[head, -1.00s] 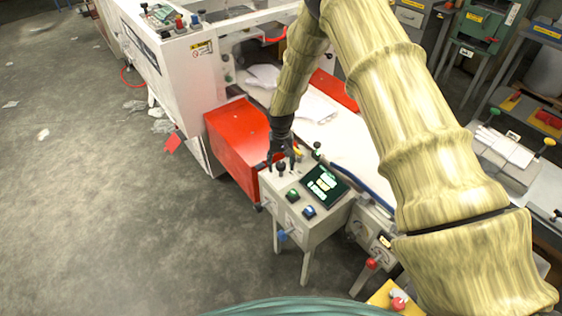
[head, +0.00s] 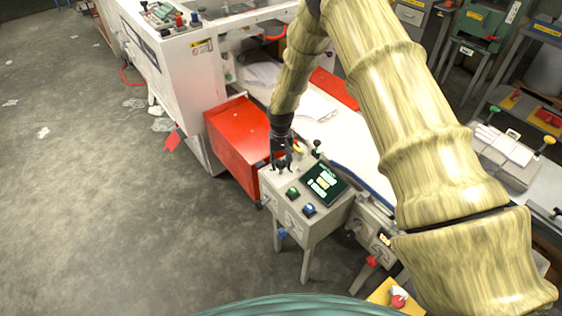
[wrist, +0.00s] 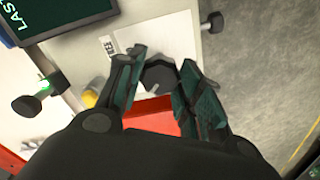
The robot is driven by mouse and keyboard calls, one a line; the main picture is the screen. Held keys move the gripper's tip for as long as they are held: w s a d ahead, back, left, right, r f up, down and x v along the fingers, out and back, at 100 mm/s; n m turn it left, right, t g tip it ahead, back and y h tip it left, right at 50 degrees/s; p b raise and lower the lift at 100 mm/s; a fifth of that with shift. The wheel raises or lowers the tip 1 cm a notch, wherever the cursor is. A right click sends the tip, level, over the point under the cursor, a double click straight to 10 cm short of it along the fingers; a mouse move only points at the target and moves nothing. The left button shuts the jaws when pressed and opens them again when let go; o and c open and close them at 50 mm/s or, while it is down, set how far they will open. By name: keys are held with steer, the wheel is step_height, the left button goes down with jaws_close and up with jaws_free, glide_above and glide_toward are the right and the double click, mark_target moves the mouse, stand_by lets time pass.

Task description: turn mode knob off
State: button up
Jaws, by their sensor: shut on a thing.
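The mode knob (wrist: 160,76) is a dark round knob with a pale pointer line, on the pale top of the control box (head: 300,228). In the wrist view my gripper (wrist: 162,72) has its two fingers on either side of the knob, shut on it. In the head view my gripper (head: 282,165) comes down on the back left part of the box top. There the knob is small and mostly hidden by the fingers.
The box top also carries a lit display (head: 323,184), a green button (head: 292,193) and a blue button (head: 309,209). A yellow button (wrist: 90,98) and a dark knob (wrist: 213,22) are near my fingers. A red cabinet (head: 238,143) stands behind the box. Open floor lies left.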

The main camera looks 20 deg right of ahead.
mark_target(282, 162)
steer(key=n+b, duration=0.3)
steer(key=n, duration=0.2)
steer(key=shift+f, duration=0.1)
steer(key=n+b, duration=0.2)
steer(key=n, duration=0.4)
steer(key=shift+d, duration=0.1)
steer(key=shift+n, duration=0.4)
steer(key=o, duration=1)
steer(key=shift+o, duration=0.2)
step_height(282, 162, up, 12)
stand_by(0.5)
